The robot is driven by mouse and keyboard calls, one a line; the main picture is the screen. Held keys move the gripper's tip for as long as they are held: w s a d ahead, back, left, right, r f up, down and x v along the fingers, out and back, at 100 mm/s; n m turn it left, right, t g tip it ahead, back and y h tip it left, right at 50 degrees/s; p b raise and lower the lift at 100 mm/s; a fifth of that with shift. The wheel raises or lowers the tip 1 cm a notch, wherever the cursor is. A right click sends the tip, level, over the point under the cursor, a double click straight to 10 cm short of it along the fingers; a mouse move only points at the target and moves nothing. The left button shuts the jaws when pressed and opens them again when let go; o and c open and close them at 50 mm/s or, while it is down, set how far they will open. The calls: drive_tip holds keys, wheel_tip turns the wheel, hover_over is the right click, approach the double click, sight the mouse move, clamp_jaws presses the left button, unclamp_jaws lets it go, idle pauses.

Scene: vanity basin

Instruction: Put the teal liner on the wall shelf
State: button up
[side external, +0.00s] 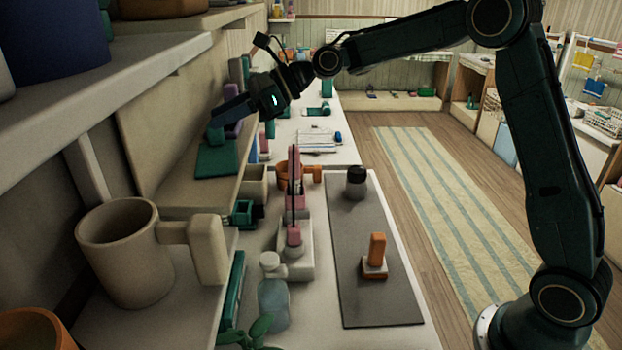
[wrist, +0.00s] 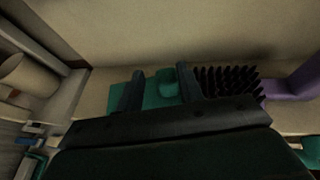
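The teal liner (side external: 217,159) looks like a flat teal plate with a raised knob and lies on the wall shelf (side external: 187,196) against its back panel. In the wrist view the liner (wrist: 150,97) shows between and beyond my fingers. My gripper (side external: 217,122) is just above the liner's knob on the shelf. In the wrist view my gripper (wrist: 159,88) has its fingers apart, one on each side of the knob, with a visible gap on the left. The liner's near part is hidden behind my gripper.
A brush with dark bristles (wrist: 228,82) and a purple handle (wrist: 290,88) lies right beside my finger. A beige mug (side external: 120,250) stands on the nearer shelf part. An upper shelf (side external: 120,95) overhangs. Below, the counter holds a grey mat (side external: 350,270) and bottles.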

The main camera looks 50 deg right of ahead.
drive_tip(key=shift+s+d+r, duration=0.1)
drive_tip(key=shift+d, duration=0.05)
drive_tip(key=shift+w+d+x, duration=0.1)
drive_tip(key=shift+w+x, duration=0.05)
drive_tip(key=shift+x, duration=0.7)
drive_tip(key=shift+w+d+x, duration=0.1)
drive_tip(key=shift+w+x, duration=0.05)
drive_tip(key=shift+x, duration=0.7)
drive_tip(key=shift+w+d+x, duration=0.1)
drive_tip(key=shift+w+x, duration=0.05)
drive_tip(key=shift+x, duration=0.7)
drive_tip(key=shift+v, duration=3.5)
idle(0.6)
drive_tip(key=shift+s, duration=0.1)
drive_tip(key=o, duration=0.6)
drive_tip(key=shift+c, duration=0.2)
